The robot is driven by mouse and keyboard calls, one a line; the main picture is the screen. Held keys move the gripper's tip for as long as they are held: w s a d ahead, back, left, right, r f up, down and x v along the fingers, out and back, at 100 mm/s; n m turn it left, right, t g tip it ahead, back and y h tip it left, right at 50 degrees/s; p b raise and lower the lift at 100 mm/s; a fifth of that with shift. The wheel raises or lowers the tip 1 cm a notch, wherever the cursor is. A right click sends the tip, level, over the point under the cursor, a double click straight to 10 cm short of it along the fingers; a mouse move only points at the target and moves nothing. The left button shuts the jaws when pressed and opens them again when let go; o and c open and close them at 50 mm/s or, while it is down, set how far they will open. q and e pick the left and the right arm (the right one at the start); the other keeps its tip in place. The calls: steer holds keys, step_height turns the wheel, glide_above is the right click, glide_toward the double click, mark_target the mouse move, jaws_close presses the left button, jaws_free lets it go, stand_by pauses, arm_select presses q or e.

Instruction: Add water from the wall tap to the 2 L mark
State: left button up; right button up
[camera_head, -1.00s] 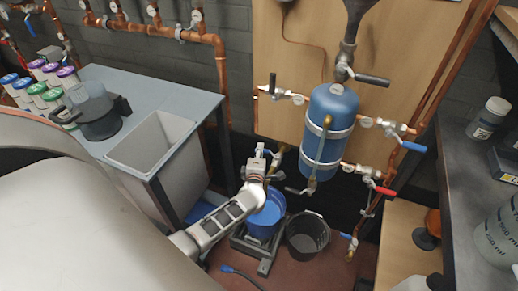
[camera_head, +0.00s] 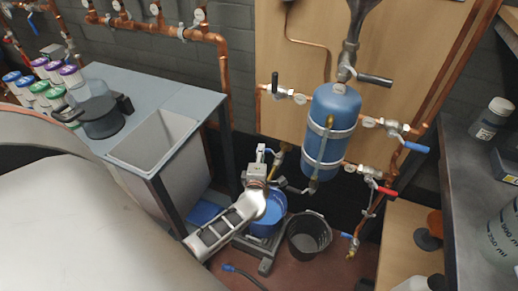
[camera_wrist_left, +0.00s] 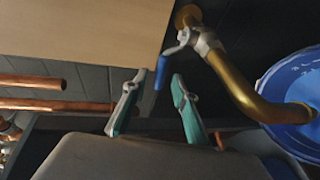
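The brass wall tap (camera_wrist_left: 235,85) shows in the left wrist view with a small blue lever (camera_wrist_left: 161,72); its curved spout runs down toward the blue bucket (camera_wrist_left: 295,85). In the head view the tap (camera_head: 281,155) is partly hidden beside my wrist, and the blue bucket (camera_head: 268,222) stands below, partly covered by my arm. My left gripper (camera_wrist_left: 155,88) is open, its fingertips apart on either side of the lever's end. I cannot tell whether they touch it. The water level and any marks are not readable. My right gripper is not in view.
The blue bucket is on a grey platform (camera_head: 264,258). A black bucket (camera_head: 309,237) stands to its right. A blue tank (camera_head: 331,128) with valves hangs on the wooden board above. A sink bench (camera_head: 150,88) is at left, a dark shelf (camera_head: 465,175) at right.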

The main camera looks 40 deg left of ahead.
arm_select(q)
steer(key=v, duration=0.9)
